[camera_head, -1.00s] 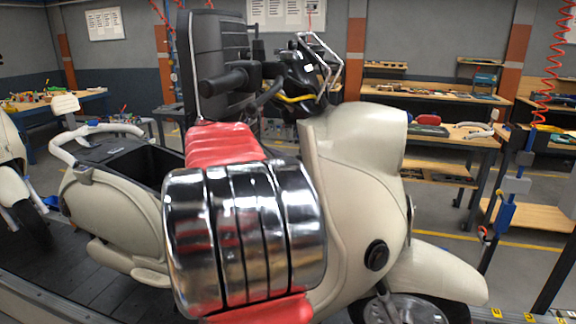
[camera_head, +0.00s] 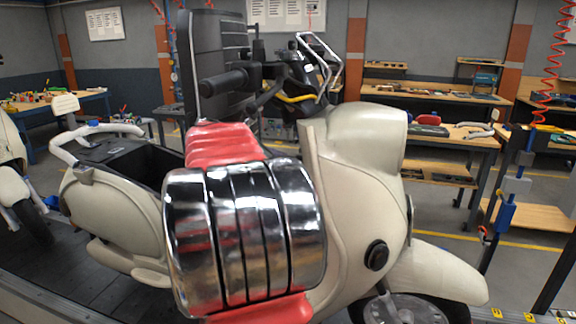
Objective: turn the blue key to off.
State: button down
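A cream scooter (camera_head: 349,150) stands side-on, with its black handlebar grip (camera_head: 224,82) at upper left of centre. I cannot make out the blue key; the area by the handlebar is dark and partly covered. My arm, with red and ribbed chrome parts (camera_head: 245,235), fills the foreground and hides the scooter's middle. A dark shape (camera_head: 298,70) at the handlebar, beside a bent chrome bar (camera_head: 318,62) and a yellow strip (camera_head: 298,97), seems to be my gripper. Its fingers cannot be told apart from the dark parts around it.
A second cream scooter (camera_head: 15,180) is cut off at the left. Workbenches (camera_head: 460,133) with tools stand behind, and a post with blue fittings (camera_head: 505,211) stands at the right. The dark slat conveyor (camera_head: 75,265) lies below the scooters.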

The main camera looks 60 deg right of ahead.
jog(key=shift+f, duration=0.45)
dwell(0.4)
jog(key=r+v, duration=0.1)
jog(key=v, duration=0.8)
jog(key=shift+s+d, duration=0.15)
jog(key=shift+d, duration=0.15)
dwell(1.0)
dwell(0.8)
